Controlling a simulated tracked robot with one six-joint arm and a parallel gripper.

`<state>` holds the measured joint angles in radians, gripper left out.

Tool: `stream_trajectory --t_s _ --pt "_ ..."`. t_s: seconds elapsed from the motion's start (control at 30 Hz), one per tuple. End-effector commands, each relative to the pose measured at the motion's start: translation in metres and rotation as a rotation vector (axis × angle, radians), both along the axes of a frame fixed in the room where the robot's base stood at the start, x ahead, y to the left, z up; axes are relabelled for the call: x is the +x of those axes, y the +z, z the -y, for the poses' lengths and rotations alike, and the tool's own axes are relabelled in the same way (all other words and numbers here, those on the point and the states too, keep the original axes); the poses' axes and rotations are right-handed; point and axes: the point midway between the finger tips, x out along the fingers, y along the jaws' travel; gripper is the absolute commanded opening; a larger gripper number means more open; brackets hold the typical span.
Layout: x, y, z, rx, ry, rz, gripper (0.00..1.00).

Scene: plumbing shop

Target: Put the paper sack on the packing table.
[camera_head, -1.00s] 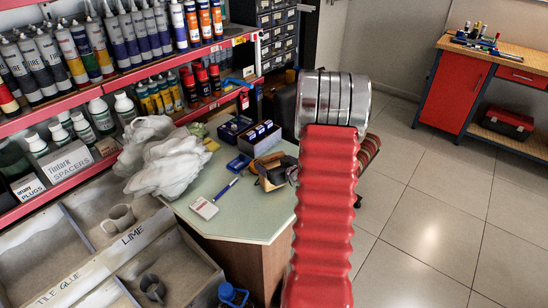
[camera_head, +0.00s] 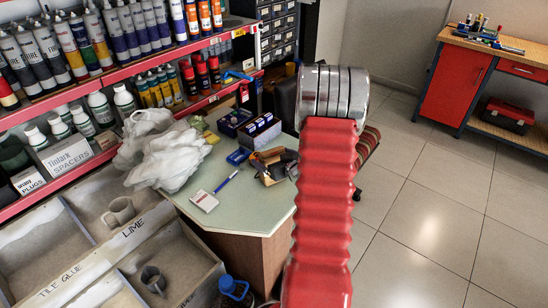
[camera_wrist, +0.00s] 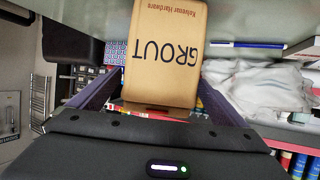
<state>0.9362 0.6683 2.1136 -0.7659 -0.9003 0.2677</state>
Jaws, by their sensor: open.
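The paper sack (camera_wrist: 166,60) is tan, with GROUT printed on it upside down in the wrist view. It stands between the two fingers of my gripper (camera_wrist: 158,100), which are open on either side of its folded top. Its far end is cut off by the frame's top edge. The packing table appears to be the pale green-topped counter (camera_head: 231,213). A greenish-grey surface beside the sack (camera_wrist: 245,22) shows in the wrist view; whether the sack touches it is unclear.
Stocked red shelves (camera_head: 120,75) rise behind. Floor on the right (camera_head: 430,220) is clear before a red workbench (camera_head: 452,85).

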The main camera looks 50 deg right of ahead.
Motion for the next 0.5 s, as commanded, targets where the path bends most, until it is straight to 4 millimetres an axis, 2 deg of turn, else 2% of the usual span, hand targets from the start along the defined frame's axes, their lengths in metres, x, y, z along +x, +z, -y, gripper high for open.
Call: stream_trajectory --t_s 0.23,0.5 --pt "0.000 0.004 0.000 -0.001 0.000 0.001 0.97" --pt "-0.029 0.016 -0.008 0.000 -0.002 0.001 0.97"
